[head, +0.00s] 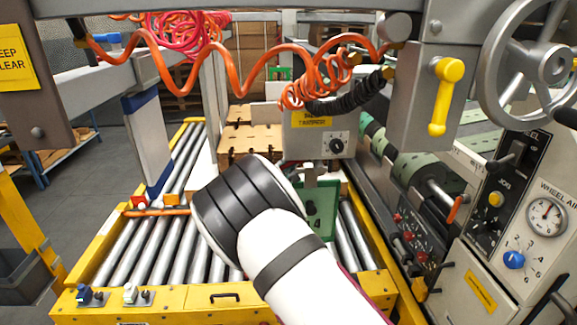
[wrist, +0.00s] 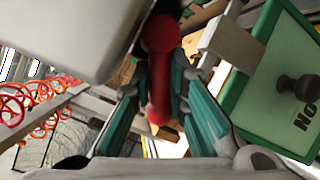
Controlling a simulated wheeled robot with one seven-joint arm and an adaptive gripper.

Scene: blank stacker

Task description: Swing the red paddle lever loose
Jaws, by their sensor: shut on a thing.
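In the wrist view the red paddle lever (wrist: 159,90) has a rounded red end at the top and a red shaft running down between my fingers. My gripper (wrist: 163,72), with teal pads, is closed around this shaft, one finger on each side. In the head view my arm's white and dark grey links hide the lever and most of my gripper.
A green-framed plate (wrist: 262,95) with a black knob is close on the right in the wrist view. A grey box (head: 318,136) with a yellow label stands behind my arm. Orange coiled hose (head: 210,55) hangs above. Roller conveyor (head: 135,250) lies left.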

